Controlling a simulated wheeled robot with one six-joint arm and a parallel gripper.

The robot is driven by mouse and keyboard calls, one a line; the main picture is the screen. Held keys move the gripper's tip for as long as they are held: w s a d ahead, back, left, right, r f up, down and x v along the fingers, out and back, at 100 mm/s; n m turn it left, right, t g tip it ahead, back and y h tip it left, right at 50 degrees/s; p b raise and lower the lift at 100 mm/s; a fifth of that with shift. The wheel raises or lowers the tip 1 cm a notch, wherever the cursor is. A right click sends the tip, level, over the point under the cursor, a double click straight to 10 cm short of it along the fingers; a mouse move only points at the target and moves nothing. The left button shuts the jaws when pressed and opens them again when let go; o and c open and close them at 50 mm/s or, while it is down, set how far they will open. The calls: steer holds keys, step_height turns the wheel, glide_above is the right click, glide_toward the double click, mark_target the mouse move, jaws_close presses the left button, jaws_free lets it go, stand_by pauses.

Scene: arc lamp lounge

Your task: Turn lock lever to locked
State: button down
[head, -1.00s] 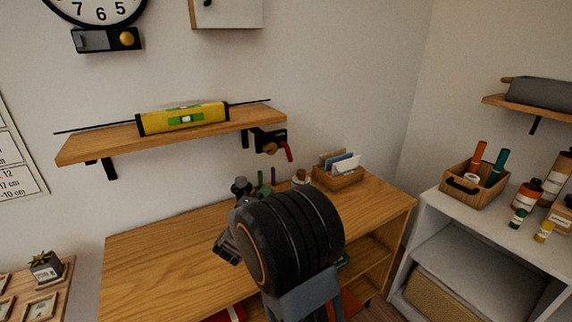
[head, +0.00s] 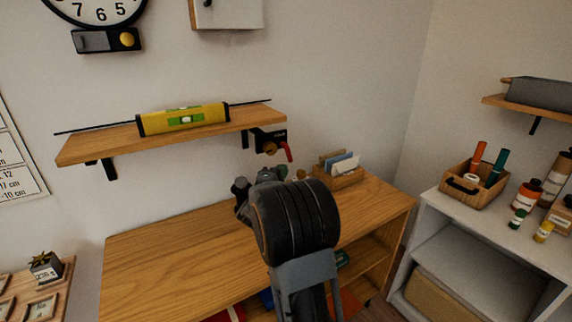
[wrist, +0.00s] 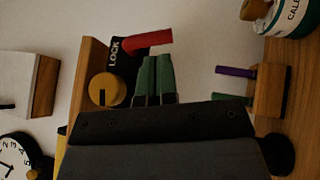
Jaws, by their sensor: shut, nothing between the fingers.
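The lock lever (head: 288,152) is a red handle on a black plate (head: 270,137) under the right end of the wall shelf, beside a brass-coloured round knob (head: 270,148). In the head view it slants down to the right. In the wrist view, the red lever (wrist: 148,40) points right from the black plate marked LOCK (wrist: 116,56), with the knob (wrist: 105,89) below. My gripper (wrist: 155,78) shows there as two green fingers, shut and empty, with their tips just below the lever in the picture. I cannot tell whether they touch it.
A yellow spirit level (head: 184,119) lies on the wall shelf (head: 90,148). Below is a wooden cabinet (head: 150,260) with a card holder (head: 340,175) on top. The wrist view shows a wooden block (wrist: 268,92) with purple and green sticks at right.

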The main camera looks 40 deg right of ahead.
mark_target(289, 159)
steer(key=shift+x, duration=1.9)
